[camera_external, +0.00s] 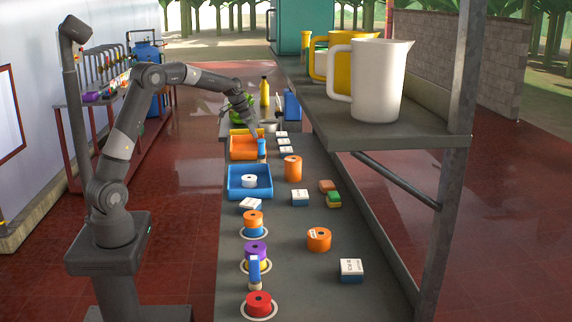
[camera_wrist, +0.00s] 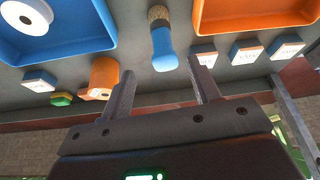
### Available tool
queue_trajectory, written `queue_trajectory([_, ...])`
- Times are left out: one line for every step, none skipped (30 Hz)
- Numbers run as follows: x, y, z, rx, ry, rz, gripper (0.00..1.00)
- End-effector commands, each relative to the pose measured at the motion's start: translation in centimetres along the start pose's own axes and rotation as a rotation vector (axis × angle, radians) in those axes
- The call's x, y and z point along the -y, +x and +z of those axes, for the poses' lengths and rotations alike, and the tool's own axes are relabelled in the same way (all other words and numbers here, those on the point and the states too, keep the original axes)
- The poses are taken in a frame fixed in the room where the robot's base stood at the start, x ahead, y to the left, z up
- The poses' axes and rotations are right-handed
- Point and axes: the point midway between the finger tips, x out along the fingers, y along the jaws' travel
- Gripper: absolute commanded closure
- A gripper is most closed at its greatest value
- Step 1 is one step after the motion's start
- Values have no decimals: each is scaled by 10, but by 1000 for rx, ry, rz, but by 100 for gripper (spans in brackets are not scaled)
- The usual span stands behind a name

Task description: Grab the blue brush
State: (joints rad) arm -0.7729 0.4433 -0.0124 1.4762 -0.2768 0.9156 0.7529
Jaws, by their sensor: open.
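The blue brush (camera_wrist: 163,45) has a blue handle and tan bristles. In the wrist view it lies beyond my fingertips, roughly in line with the gap between them, its handle end toward me. In the external view the brush (camera_external: 262,149) shows at the right edge of the orange tray, just below my gripper (camera_external: 254,130). My gripper (camera_wrist: 161,68) is open, with nothing between its fingers in the wrist view. The fingers are too small to make out in the external view.
The orange tray (camera_wrist: 250,22) and blue tray (camera_wrist: 75,55) flank the brush. Small white boxes (camera_wrist: 248,51) and an orange spool (camera_wrist: 104,72) sit nearby. Another blue-and-white item (camera_external: 254,268) stands near the front. A shelf with jugs (camera_external: 378,80) overhangs the counter's right side.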

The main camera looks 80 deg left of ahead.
Motion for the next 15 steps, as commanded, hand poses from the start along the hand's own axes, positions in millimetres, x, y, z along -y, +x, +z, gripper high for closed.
queue_trajectory([0,9,0,2,0,2,44])
queue_trajectory([-1,14,0,2,0,2,44])
queue_trajectory([-1,21,0,3,0,2,44])
queue_trajectory([-1,26,0,2,0,2,44])
queue_trajectory([0,30,0,2,0,2,44])
queue_trajectory([-1,35,0,1,0,2,44])
queue_trajectory([-1,38,0,1,0,1,44])
queue_trajectory([0,40,0,1,0,1,44])
queue_trajectory([0,43,0,1,0,1,44])
queue_trajectory([0,44,-1,0,0,0,44])
queue_trajectory([0,46,-1,0,0,0,44])
queue_trajectory([1,49,-2,0,0,0,44])
queue_trajectory([1,52,-2,1,0,1,44])
queue_trajectory([2,56,-2,1,0,1,44])
queue_trajectory([2,62,-3,2,0,2,44])
